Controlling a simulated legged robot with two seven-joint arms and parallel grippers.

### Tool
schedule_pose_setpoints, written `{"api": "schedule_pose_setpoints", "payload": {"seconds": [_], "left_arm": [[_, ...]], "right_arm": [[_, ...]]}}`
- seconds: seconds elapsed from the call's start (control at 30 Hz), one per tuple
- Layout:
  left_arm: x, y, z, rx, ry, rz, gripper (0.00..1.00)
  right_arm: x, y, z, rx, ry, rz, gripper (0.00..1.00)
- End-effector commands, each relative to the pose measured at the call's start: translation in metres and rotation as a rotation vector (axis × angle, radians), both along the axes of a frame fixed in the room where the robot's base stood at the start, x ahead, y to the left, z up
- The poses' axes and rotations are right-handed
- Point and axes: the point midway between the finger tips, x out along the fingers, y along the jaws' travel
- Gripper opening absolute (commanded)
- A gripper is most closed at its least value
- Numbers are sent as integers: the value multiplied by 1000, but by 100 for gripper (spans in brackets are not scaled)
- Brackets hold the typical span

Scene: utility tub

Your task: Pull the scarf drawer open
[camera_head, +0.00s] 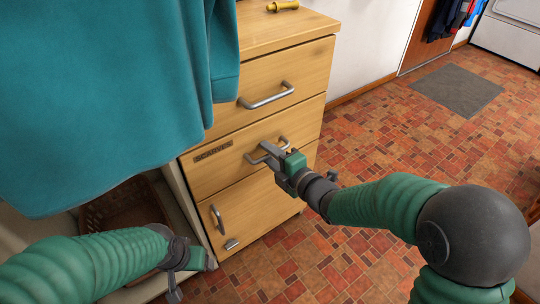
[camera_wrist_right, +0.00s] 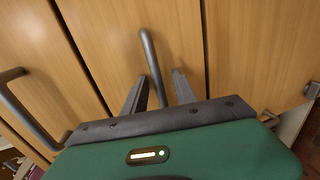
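The scarf drawer (camera_head: 232,167) is the middle front of a light wooden cabinet, with a small label plate (camera_head: 213,150) that seems to read "SCARVES". It looks flush with its neighbours. Its grey bar handle (camera_head: 284,141) is partly hidden by my right gripper (camera_head: 268,153). In the right wrist view the handle (camera_wrist_right: 150,58) runs between the two fingers of the right gripper (camera_wrist_right: 159,90), with slight gaps at both sides. My left gripper (camera_head: 192,262) is low at the left, apart from the cabinet handles; its fingers do not show clearly.
Another drawer with a bar handle (camera_head: 266,96) is above, and a lower front with an upright handle (camera_head: 217,220) below. A teal garment (camera_head: 110,90) hangs at the left over a brown basket (camera_head: 125,208). The tiled floor (camera_head: 420,140) at the right is open.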

Motion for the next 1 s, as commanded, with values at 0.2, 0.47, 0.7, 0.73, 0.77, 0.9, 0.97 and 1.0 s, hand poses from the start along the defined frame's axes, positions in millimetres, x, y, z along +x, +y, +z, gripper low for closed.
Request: {"api": "schedule_pose_setpoints", "payload": {"seconds": [0.2, 0.47, 0.7, 0.73, 0.77, 0.9, 0.97, 1.0], "left_arm": [[0, 0, 0, 0, 0, 0, 73], [0, 0, 0, 0, 0, 0, 73], [0, 0, 0, 0, 0, 0, 73], [0, 0, 0, 0, 0, 0, 73], [0, 0, 0, 0, 0, 0, 73], [0, 0, 0, 0, 0, 0, 73], [0, 0, 0, 0, 0, 0, 73], [0, 0, 0, 0, 0, 0, 73]], "right_arm": [[0, 0, 0, 0, 0, 0, 6], [0, -1, -1, -1, 2, 0, 0], [0, -1, -1, -1, 3, -1, 0], [0, -1, -1, -1, 3, -1, 0], [0, -1, -1, -1, 3, -1, 0], [0, -1, -2, -2, 4, -1, 0], [-1, -1, -2, -2, 4, -1, 0], [0, -1, -2, -2, 4, -1, 0]]}}
